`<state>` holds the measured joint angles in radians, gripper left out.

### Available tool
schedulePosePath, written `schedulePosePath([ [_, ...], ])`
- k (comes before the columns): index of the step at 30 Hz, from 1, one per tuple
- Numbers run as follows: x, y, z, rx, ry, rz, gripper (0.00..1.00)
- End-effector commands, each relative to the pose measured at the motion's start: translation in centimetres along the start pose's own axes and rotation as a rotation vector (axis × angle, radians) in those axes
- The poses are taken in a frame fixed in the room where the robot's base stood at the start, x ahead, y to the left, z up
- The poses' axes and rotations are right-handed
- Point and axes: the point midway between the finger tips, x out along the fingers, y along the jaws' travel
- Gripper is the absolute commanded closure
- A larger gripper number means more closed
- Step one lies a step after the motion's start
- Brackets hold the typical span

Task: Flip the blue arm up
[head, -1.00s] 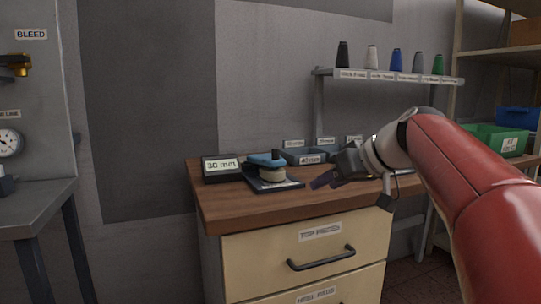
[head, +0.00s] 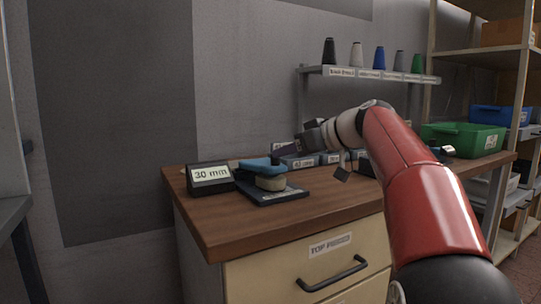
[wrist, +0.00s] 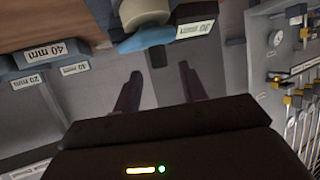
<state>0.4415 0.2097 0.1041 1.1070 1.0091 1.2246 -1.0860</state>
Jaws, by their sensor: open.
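The blue arm (head: 262,165) lies roughly level over a cream round pad (head: 271,183) on a dark base plate (head: 280,197), on the wooden bench. The wrist view is turned over and shows the blue arm (wrist: 146,39) beside the cream pad (wrist: 144,12), with a dark knob-like piece (wrist: 154,56) near it. My gripper (wrist: 159,84) is open and empty, its two dark fingers apart and pointing towards the device without touching it. In the head view my gripper (head: 310,140) is above and to the right of the blue arm.
Labelled blue-grey bins (head: 300,161) line the bench's back, partly behind my gripper. A shelf with several thread cones (head: 370,74) is above. The bench front (head: 245,230) is clear.

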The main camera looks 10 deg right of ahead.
Motion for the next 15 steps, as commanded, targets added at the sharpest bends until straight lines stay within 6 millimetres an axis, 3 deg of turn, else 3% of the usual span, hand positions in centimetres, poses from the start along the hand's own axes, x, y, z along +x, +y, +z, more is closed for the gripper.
schedulePosePath([
  [6, 3.5, -0.1, 0.0, 0.002, 0.0, -0.003, 0.58],
  [15, 5.0, 0.0, 0.0, 0.001, -0.001, 0.0, 0.58],
])
